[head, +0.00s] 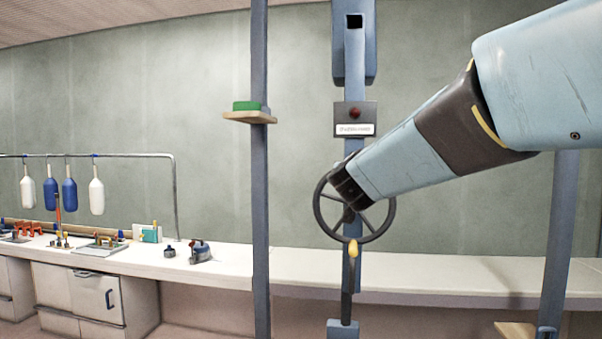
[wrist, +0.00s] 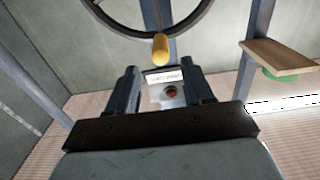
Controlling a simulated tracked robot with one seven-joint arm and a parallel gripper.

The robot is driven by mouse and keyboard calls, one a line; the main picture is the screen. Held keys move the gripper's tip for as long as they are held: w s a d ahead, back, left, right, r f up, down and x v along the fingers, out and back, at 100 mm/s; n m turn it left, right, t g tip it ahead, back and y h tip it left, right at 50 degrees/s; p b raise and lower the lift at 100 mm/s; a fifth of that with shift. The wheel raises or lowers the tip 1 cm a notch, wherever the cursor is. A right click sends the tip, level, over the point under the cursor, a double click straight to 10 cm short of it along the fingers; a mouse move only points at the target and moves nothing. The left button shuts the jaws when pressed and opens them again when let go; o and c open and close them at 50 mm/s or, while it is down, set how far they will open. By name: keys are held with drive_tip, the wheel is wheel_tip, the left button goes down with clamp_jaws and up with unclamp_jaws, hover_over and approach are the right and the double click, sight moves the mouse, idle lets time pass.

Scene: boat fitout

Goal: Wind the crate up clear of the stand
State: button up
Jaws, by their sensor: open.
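A dark spoked hand wheel (head: 388,222) with a yellow crank knob (head: 353,249) at its bottom is mounted on a blue-grey post (head: 353,70). My gripper (head: 347,188) is in front of the wheel in the head view, overlapping its hub and left spokes. In the wrist view my gripper (wrist: 162,75) is open, with its two fingers apart and nothing between them. The knob (wrist: 160,47) and part of the wheel rim (wrist: 120,27) show beyond the fingertips. I cannot make out a crate or its stand in either view.
A panel (head: 355,112) with a red lamp and white label sits above the wheel. A second post (head: 260,190) carries a small wooden shelf (head: 240,117) with a green item (head: 247,105). A long white bench (head: 430,272) runs behind, with tools at the left.

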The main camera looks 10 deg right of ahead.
drive_tip(key=shift+x, duration=4.45)
drive_tip(key=shift+c, duration=0.2)
